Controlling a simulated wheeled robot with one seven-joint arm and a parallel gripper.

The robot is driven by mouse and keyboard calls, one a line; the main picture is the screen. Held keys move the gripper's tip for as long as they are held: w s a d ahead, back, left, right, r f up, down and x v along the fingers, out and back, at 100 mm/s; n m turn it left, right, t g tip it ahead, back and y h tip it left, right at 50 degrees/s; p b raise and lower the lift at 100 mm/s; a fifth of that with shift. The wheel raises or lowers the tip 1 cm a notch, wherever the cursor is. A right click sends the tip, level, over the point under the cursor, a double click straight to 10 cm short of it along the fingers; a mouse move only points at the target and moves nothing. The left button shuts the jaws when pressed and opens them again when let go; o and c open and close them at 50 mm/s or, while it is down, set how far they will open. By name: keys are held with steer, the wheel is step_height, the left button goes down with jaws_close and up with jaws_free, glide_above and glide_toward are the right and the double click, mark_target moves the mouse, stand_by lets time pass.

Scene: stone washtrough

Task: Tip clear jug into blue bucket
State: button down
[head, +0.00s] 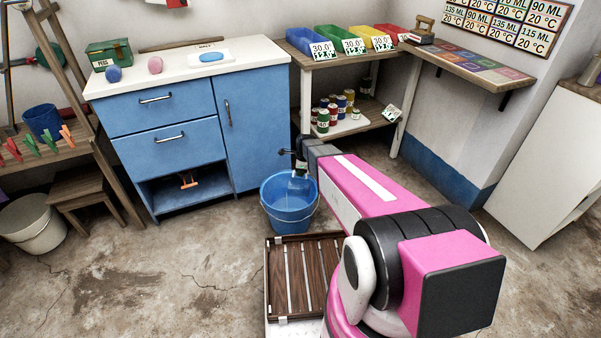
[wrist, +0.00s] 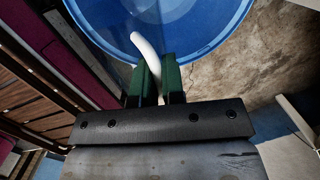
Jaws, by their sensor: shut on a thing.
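The blue bucket (head: 289,207) stands on the floor in front of the blue cabinet, and its rim and inside fill the top of the wrist view (wrist: 228,45). My gripper (head: 300,169) is above the bucket's opening. In the wrist view, its dark green fingers (wrist: 159,78) are shut on a white curved handle, which I take to be the clear jug's (wrist: 147,48). The jug's see-through body is hard to make out against the blue, so I cannot tell its tilt or contents.
A slatted wooden rack (head: 298,278) lies just in front of the bucket. The blue cabinet (head: 185,130) is behind left, and a shelf with paint tins (head: 336,110) is behind right. A smaller blue pail (head: 42,121) sits on the left bench.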

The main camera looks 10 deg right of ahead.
steer(key=shift+s+d+r+y, duration=0.1)
steer(key=shift+s+d+y, duration=0.05)
steer(key=shift+d+y, duration=0.7)
steer(key=shift+s+d+t+y, duration=0.15)
steer(key=shift+d+t+y, duration=0.15)
steer(key=shift+d+y, duration=0.75)
steer(key=shift+s+d+f+t+y, duration=0.2)
steer(key=shift+d+y, duration=0.45)
steer(key=shift+y, duration=0.5)
steer(key=shift+d+f+t+y, duration=0.1)
steer(key=shift+d+f+y, duration=0.15)
steer(key=shift+d+y, duration=0.65)
step_height(320, 180, down, 6)
steer(key=d+t+y, duration=0.1)
steer(key=y, duration=0.7)
steer(key=shift+s+d+t, duration=0.2)
steer(key=shift+t, duration=0.2)
steer(key=shift+y, duration=0.25)
